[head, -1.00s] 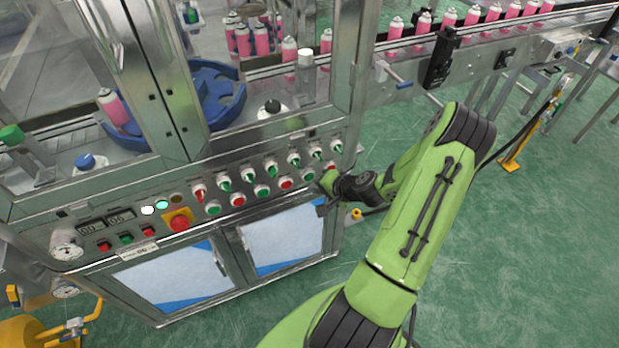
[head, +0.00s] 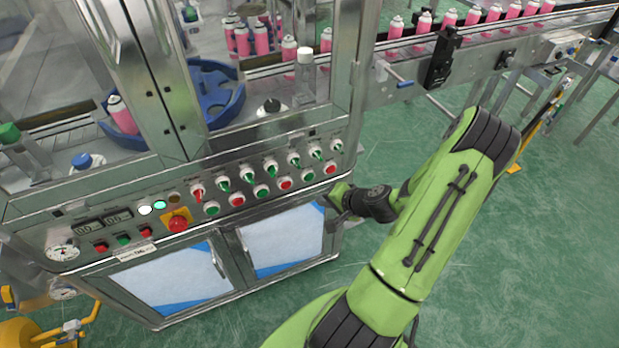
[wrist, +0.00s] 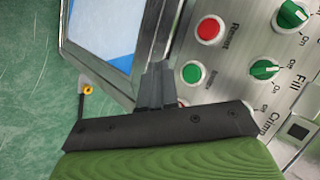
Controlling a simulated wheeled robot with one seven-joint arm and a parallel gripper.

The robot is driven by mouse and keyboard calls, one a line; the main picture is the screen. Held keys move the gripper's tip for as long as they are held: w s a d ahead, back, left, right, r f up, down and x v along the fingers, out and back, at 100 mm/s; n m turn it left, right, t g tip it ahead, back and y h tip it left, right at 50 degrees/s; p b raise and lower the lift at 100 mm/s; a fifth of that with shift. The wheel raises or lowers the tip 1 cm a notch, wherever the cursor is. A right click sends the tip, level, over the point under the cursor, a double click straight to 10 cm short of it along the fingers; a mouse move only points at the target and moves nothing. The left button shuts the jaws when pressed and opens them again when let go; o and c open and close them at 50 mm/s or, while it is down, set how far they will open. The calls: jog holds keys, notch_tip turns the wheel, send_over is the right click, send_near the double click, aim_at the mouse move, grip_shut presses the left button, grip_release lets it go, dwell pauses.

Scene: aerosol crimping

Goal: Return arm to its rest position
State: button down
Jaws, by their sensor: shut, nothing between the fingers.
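My green arm (head: 440,225) reaches in from the bottom of the head view, bent at the elbow. My gripper (head: 333,208) is at the right end of the machine's control panel (head: 130,235), in front of the panel's lower edge. In the wrist view my gripper (wrist: 157,85) has its dark fingers shut together with nothing between them. A red button (wrist: 209,29) and a green button (wrist: 193,72) lie close beside the fingertips there. I cannot tell from the pictures whether the fingers touch the panel.
Cabinet doors (head: 285,238) are below the panel. A conveyor (head: 490,62) with several pink cans runs off to the upper right. A blue star wheel (head: 215,95) is behind the glass. The green floor (head: 560,250) to the right of my arm is clear.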

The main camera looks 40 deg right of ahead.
dwell(0.4)
jog(key=a+r+n+g+p, duration=0.45)
jog(key=a+r+n, duration=0.55)
jog(key=a+r, duration=0.55)
jog(key=s+a+r+n+p, duration=0.1)
jog(key=s+a+r+n, duration=0.1)
jog(key=s+r, duration=0.4)
jog(key=s+a+r+n+h+p, duration=0.1)
jog(key=s+a+r, duration=0.4)
jog(key=r, duration=0.6)
jog(key=shift+s+r+n, duration=0.15)
jog(key=shift+s+n, duration=0.45)
jog(key=shift+s, duration=0.65)
jog(key=shift+a, duration=0.1)
